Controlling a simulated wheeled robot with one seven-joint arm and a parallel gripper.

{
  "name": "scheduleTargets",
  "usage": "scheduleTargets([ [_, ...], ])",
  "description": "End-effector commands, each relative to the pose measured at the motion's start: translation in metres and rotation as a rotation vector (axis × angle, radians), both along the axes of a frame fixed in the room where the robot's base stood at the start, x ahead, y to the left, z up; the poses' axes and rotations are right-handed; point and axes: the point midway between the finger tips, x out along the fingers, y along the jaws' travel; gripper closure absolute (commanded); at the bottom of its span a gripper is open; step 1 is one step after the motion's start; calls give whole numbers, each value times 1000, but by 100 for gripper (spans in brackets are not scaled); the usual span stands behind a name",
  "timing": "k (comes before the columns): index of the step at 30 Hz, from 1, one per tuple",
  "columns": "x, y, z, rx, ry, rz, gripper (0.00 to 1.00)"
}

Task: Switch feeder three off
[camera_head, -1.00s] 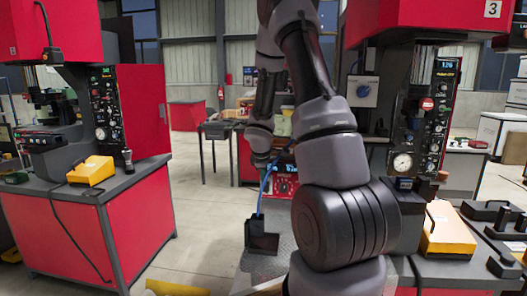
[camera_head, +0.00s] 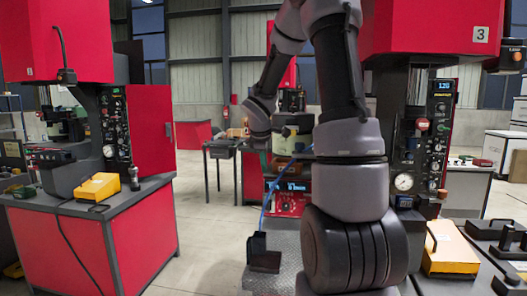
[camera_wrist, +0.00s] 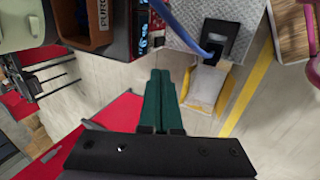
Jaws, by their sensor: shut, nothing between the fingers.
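A red machine with a "3" sign (camera_head: 481,34) stands at the right in the head view. Its dark control panel (camera_head: 432,140) has a lit display (camera_head: 442,85), a red button (camera_head: 422,124) and a round gauge (camera_head: 404,181). My arm covers the area left of this panel. A red unit (camera_head: 288,200) with a lit display stands at the middle back. I cannot tell which control is the switch for feeder three. My gripper (camera_wrist: 161,78) has green fingers, shut together and empty, above the floor in the wrist view. It touches nothing there. In the head view it is not clearly visible.
A red workstation (camera_head: 100,225) with a yellow box (camera_head: 97,187) fills the left. Another yellow box (camera_head: 450,252) is at right. Open floor lies between the workstations.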

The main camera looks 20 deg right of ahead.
Motion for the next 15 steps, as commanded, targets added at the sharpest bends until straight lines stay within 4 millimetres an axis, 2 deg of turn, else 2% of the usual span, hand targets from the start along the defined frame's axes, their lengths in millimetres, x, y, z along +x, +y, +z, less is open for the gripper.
scheduleTargets([
  [1, -1, 1, 13, -1, -6, -1, 100],
  [6, -6, 4, 42, -1, -3, 0, 100],
  [10, -8, 6, 54, 0, -1, 0, 100],
  [15, -9, 6, 58, 0, 0, 0, 100],
])
